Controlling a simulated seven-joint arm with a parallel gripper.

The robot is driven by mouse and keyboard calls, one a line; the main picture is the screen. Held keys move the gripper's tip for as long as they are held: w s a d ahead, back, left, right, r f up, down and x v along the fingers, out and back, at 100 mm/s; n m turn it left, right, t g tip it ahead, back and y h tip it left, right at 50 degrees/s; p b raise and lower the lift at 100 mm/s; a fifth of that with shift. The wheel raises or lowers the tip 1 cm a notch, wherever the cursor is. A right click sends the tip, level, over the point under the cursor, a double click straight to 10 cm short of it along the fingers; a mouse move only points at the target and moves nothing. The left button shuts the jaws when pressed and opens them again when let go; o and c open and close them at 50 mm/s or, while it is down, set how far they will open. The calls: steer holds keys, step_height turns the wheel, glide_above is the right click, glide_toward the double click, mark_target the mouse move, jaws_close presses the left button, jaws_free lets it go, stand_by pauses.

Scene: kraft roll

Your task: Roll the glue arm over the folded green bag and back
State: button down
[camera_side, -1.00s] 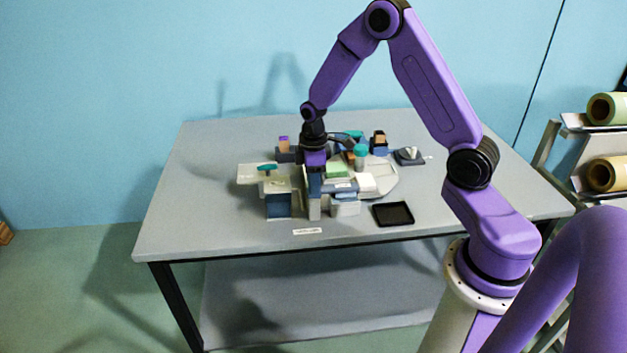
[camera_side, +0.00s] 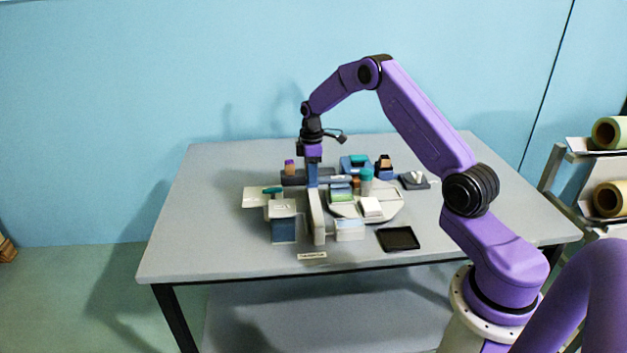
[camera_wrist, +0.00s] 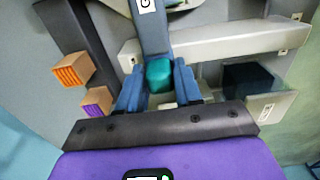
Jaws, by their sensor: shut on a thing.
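My gripper (camera_side: 312,174) is shut on the teal grip (camera_wrist: 160,75) of the glue arm, with a blue finger on each side in the wrist view. The blue-grey glue arm (camera_wrist: 149,30) runs up from the grip and out of that view. In the side view the glue arm (camera_side: 341,178) reaches right from my gripper, just behind the folded green bag (camera_side: 342,194). The bag lies on the pale round plate (camera_side: 388,209). It is small there and I see no bag in the wrist view.
A pale rail (camera_side: 317,218) runs toward the front below my gripper. A blue box (camera_side: 284,231) stands left of it. A black tray (camera_side: 398,238) lies at the right front. Small boxes (camera_wrist: 73,70) stand close beside my gripper. The table's left side is clear.

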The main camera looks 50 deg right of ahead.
steer(key=shift+w+d, duration=0.8)
steer(key=shift+w, duration=0.05)
steer(key=c, duration=0.8)
jaws_free()
steer(key=shift+c, duration=0.2)
steer(key=shift+r, duration=0.15)
step_height(320, 180, up, 17)
steer(key=shift+r, duration=0.15)
